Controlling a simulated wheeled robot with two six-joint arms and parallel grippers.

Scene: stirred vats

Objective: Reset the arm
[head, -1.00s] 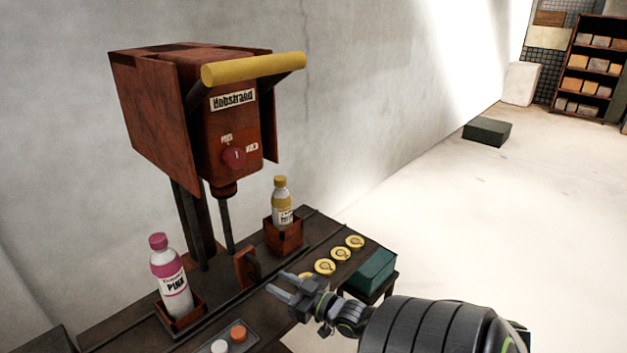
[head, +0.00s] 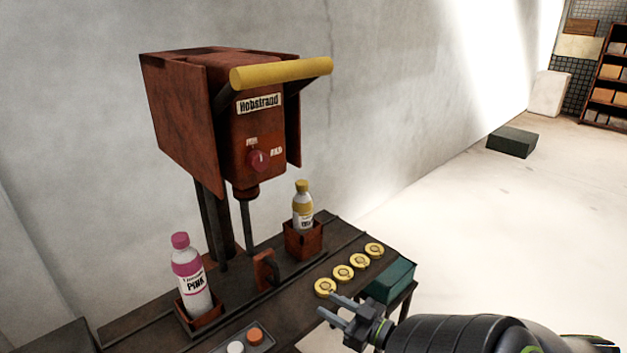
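My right gripper (head: 338,313) is at the bottom centre of the head view, over the front edge of the bench. Its two grey fingers are apart and nothing shows between them. It is beside the nearest yellow disc (head: 325,287), in front of it. My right arm (head: 460,334) comes in from the lower right. My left gripper does not show. The rusty red Hobstrand machine (head: 246,130) stands at the back of the bench with a yellow bar handle (head: 282,72) across its top front and a round red knob (head: 258,160).
A pink-capped bottle (head: 192,280) and a yellow-capped bottle (head: 303,210) stand in rusty holders on the dark bench (head: 240,307). Several yellow discs lie along the right part. A teal box (head: 390,280) is at the right end. The floor beyond is clear around a dark block (head: 511,141).

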